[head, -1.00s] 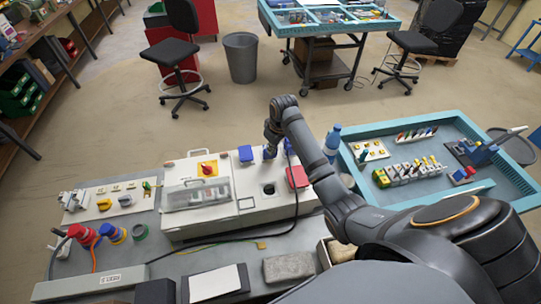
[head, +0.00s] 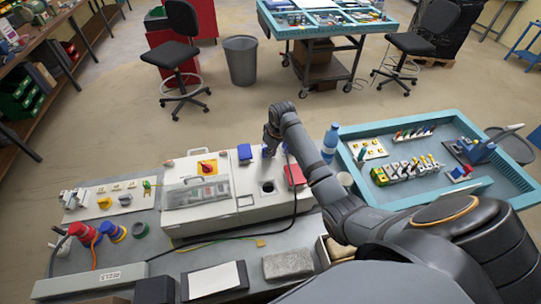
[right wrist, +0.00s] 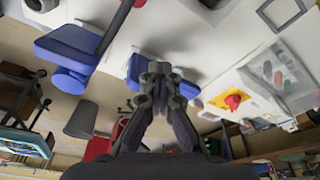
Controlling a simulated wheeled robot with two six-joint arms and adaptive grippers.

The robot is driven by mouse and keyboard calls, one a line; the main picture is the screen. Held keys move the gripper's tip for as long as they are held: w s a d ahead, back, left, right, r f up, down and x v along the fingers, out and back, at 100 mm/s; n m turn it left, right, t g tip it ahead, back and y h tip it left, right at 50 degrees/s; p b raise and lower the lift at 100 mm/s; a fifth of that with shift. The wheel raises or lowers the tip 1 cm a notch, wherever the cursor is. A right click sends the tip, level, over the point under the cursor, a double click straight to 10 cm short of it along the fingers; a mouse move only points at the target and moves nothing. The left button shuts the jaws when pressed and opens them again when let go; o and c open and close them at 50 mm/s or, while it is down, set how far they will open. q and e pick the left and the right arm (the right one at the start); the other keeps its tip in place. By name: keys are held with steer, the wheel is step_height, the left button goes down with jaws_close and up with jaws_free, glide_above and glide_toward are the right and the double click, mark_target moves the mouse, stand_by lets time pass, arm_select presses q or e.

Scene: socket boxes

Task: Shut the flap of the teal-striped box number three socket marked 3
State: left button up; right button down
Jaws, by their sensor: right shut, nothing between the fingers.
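A white socket box (head: 242,208) stands on the grey bench. A raised blue flap (head: 245,153) is at its back edge; a raised red flap (head: 294,175) is beside a dark round socket (head: 267,187). My right gripper (head: 270,142) points down at the back edge, near another blue part that it partly hides. In the right wrist view the shut, empty fingers (right wrist: 158,72) are in front of a blue flap (right wrist: 137,66); a second blue flap (right wrist: 66,48) is left of it. Contact cannot be told. No teal stripe or number 3 is readable. My left gripper is out of view.
A clear-covered unit with a red knob (head: 206,167) adjoins on the left. A blue bottle (head: 331,138) and a teal tray (head: 420,198) stand right of the box. A black cable (head: 205,239) runs along the bench front. A grey block (head: 288,264) lies nearer.

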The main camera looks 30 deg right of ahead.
steer(key=shift+s+a+f, duration=0.1)
steer(key=shift+s+f, duration=0.05)
steer(key=shift+f, duration=0.45)
steer(key=shift+s+f, duration=0.1)
steer(key=shift+f, duration=0.5)
steer(key=shift+g, duration=0.4)
steer(key=w, duration=0.3)
steer(key=w+d+f+b, duration=0.1)
steer(key=shift+w, duration=0.15)
steer(key=r, duration=0.1)
steer(key=r+p, duration=0.2)
steer(key=shift+s, duration=0.25)
steer(key=r, duration=0.3)
steer(key=shift+s+r, duration=0.35)
steer(key=shift+r, duration=0.05)
steer(key=shift+w+r, duration=0.15)
steer(key=shift+r, duration=0.25)
steer(key=shift+w+r, duration=0.1)
steer(key=shift+w, duration=0.05)
steer(key=shift+r, duration=0.1)
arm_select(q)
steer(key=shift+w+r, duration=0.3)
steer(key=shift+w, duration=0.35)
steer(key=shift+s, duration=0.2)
